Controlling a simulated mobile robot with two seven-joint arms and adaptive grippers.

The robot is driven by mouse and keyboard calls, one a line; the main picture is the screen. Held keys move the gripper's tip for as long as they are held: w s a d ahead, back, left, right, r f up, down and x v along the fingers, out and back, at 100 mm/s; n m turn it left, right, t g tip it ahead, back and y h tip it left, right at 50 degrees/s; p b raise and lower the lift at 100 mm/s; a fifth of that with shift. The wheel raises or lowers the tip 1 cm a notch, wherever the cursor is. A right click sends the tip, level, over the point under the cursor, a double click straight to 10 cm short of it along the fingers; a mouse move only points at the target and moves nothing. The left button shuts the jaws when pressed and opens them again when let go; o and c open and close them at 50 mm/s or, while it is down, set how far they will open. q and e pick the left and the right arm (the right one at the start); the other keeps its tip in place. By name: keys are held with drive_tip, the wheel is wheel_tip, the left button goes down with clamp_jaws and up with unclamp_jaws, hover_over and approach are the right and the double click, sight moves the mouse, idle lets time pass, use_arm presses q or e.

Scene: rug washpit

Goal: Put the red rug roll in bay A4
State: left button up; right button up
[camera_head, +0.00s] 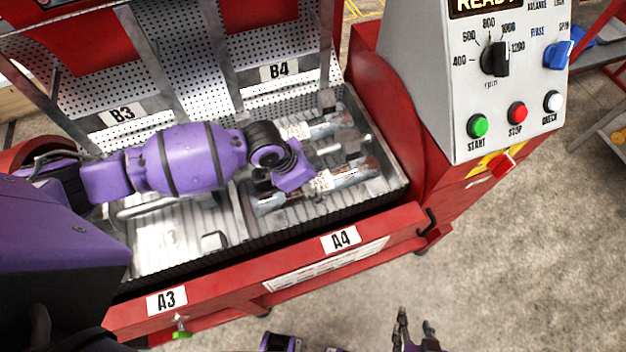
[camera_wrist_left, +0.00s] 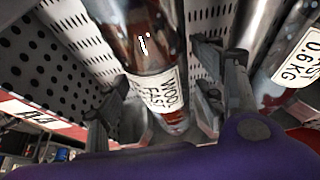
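A rug roll in clear wrap with dark red showing (camera_wrist_left: 155,45) and a white label lies between the fingers of my left gripper (camera_wrist_left: 170,95) in the left wrist view. A gap shows between the roll and the right-hand finger, so the gripper looks open around it. In the head view this wrapped roll (camera_head: 358,174) lies in the tray behind the A4 label (camera_head: 341,240), with my left gripper (camera_head: 296,182) over it and hiding part. My right gripper (camera_head: 414,338) is at the bottom edge, fingers apart and empty.
Another wrapped roll (camera_head: 322,128) lies further back, by the B4 label (camera_head: 279,71). The A3 section (camera_head: 170,245) at left looks mostly bare. A red front rail (camera_head: 225,284) edges the tray. A grey control panel (camera_head: 470,90) stands at right.

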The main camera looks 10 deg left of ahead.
use_arm(q)
drive_tip(key=shift+r, duration=0.1)
drive_tip(key=shift+a+r, duration=0.1)
drive_tip(key=shift+r, duration=0.25)
drive_tip(key=p+v, duration=0.1)
drive_tip(key=v, duration=0.9)
drive_tip(key=shift+s+a+r, duration=0.1)
drive_tip(key=shift+r, duration=0.15)
drive_tip(key=shift+s+a+r, duration=0.1)
drive_tip(key=shift+s+r, duration=0.05)
drive_tip(key=shift+r, duration=0.25)
use_arm(e)
drive_tip(key=shift+w+r, duration=0.1)
drive_tip(key=shift+r, duration=0.5)
drive_tip(key=shift+w+r, duration=0.3)
drive_tip(key=shift+w, duration=0.2)
drive_tip(key=shift+s+f, duration=0.25)
drive_tip(key=shift+s, duration=0.05)
